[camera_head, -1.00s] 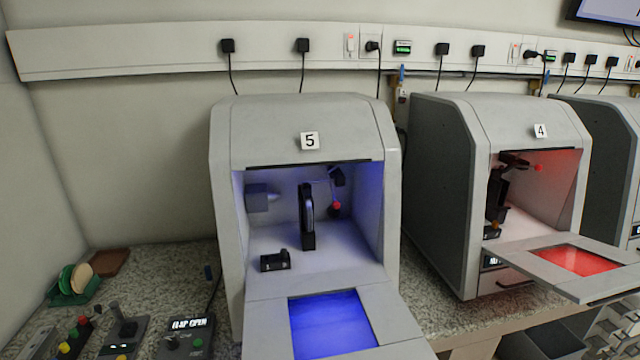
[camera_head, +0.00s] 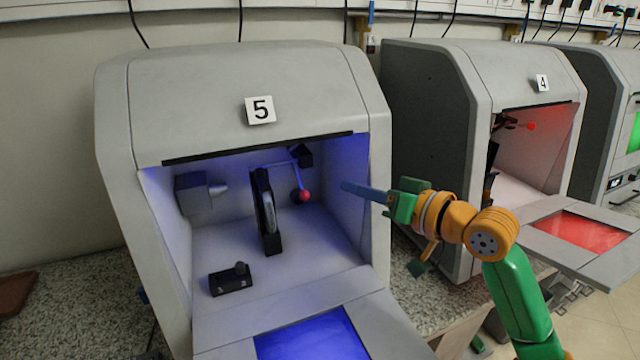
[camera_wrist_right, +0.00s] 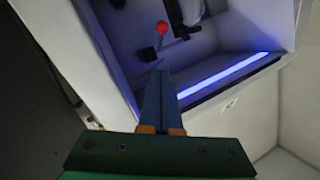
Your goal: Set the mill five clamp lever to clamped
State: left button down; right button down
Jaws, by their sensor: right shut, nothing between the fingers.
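Mill five (camera_head: 258,110) is the grey cabinet marked 5, with its front door folded down and blue light inside. Its clamp lever, with a red ball knob (camera_head: 304,195), hangs down from a black block at the upper right inside. The knob also shows in the right wrist view (camera_wrist_right: 162,28), beyond the fingertips. My right gripper (camera_head: 346,187) is shut and empty, at the right edge of the mill's opening, with its fingers pointing left toward the knob. It appears apart from the lever. The right wrist view shows its fingers together (camera_wrist_right: 160,75). My left gripper is not in view.
Inside the mill stand a dark upright holder (camera_head: 265,215), a grey spindle (camera_head: 200,193) and a small black block (camera_head: 230,280). The lowered door (camera_head: 225,330) lies in front. Mill four (camera_head: 440,110), lit red, stands at the right behind my right arm.

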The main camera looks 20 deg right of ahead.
jog(key=w+a+f+p, duration=0.2)
jog(key=w+a+f, duration=0.2)
jog(key=w, duration=0.2)
jog(key=shift+w, duration=0.3)
jog(key=shift+a+f, duration=0.1)
